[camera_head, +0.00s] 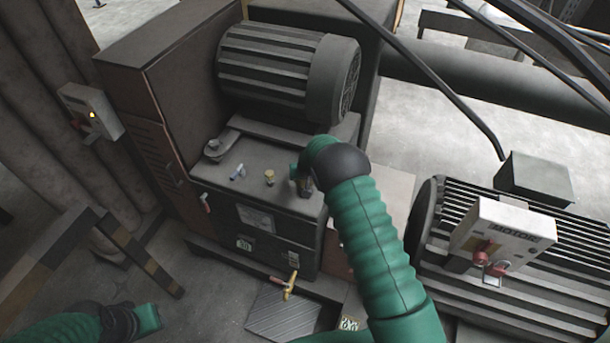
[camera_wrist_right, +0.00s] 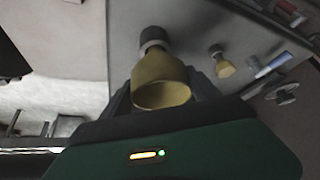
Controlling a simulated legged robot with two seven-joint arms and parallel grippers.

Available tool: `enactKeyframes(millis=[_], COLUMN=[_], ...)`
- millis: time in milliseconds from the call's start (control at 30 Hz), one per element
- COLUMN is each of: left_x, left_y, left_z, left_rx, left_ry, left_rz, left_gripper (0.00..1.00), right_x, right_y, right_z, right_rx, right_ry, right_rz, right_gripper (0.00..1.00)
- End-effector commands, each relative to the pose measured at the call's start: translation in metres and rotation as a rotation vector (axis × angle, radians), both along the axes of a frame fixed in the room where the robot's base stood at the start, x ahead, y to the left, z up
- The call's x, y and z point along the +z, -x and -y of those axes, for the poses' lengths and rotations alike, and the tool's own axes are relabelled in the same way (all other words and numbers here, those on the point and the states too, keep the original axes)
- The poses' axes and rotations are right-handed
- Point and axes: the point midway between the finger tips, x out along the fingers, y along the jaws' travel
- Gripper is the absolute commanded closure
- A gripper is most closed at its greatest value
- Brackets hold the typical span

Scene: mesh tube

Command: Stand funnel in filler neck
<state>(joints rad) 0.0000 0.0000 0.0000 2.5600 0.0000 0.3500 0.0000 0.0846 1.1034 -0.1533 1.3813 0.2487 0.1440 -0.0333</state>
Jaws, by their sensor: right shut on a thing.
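A brass-coloured funnel (camera_wrist_right: 162,85) sits between the dark fingers of my right gripper (camera_head: 303,184), which is shut on it. Its wide mouth faces the wrist camera. A pale ring and a dark round part (camera_wrist_right: 152,36), perhaps the filler neck, show in line just beyond its narrow end. I cannot tell whether the funnel is in it or only above it. In the head view my right gripper is over the right part of the dark tank top (camera_head: 247,157) and hides the funnel. My left gripper (camera_head: 147,318) is low at the left, away from the tank; its jaws are unclear.
A small brass fitting (camera_head: 269,177) and a blue-and-white cylinder (camera_head: 237,172) are on the tank top, left of my right gripper. A ribbed motor (camera_head: 280,75) stands behind. Another motor (camera_head: 560,255) with a switch box is at the right. A yellow-handled tap (camera_head: 290,287) projects in front.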

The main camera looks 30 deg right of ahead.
Motion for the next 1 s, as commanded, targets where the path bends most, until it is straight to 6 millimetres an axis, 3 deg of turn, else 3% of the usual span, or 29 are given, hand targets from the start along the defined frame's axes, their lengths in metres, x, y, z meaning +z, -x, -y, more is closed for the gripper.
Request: enactKeyframes(millis=[33, 67, 233, 533, 667, 767, 1000], left_x=[-0.001, -0.001, -0.001, -0.001, -0.004, -0.01, -0.027], left_y=[0.0, 0.0, 0.0, 0.0, 0.0, 0.0, 0.0], left_z=[0.0, 0.0, 0.0, 0.0, 0.0, 0.0, 0.0], left_rx=[0.0, 0.0, 0.0, 0.0, 0.0, 0.0, 0.0], left_ry=[0.0, 0.0, 0.0, 0.0, 0.0, 0.0, 0.0], left_rz=[0.0, 0.0, 0.0, 0.0, 0.0, 0.0, 0.0], left_gripper=[0.64, 0.64, 0.64, 0.64, 0.64, 0.64, 0.64], right_x=[-0.001, -0.001, 0.0, 0.0, 0.008, 0.025, 0.085], right_y=[0.0, 0.0, 0.0, 0.0, 0.004, 0.014, 0.047], right_z=[0.0, 0.0, 0.0, 0.0, -0.002, -0.005, -0.017], right_rx=[0.0, 0.0, 0.0, 0.0, 0.0, 0.0, 0.003], right_ry=[0.0, 0.0, 0.0, 0.0, 0.001, 0.0, 0.001], right_rz=[0.001, 0.001, 0.001, 0.0, 0.002, 0.003, 0.006], right_gripper=[0.72, 0.28, 0.06, 0.04, 0.04, 0.04, 0.04])
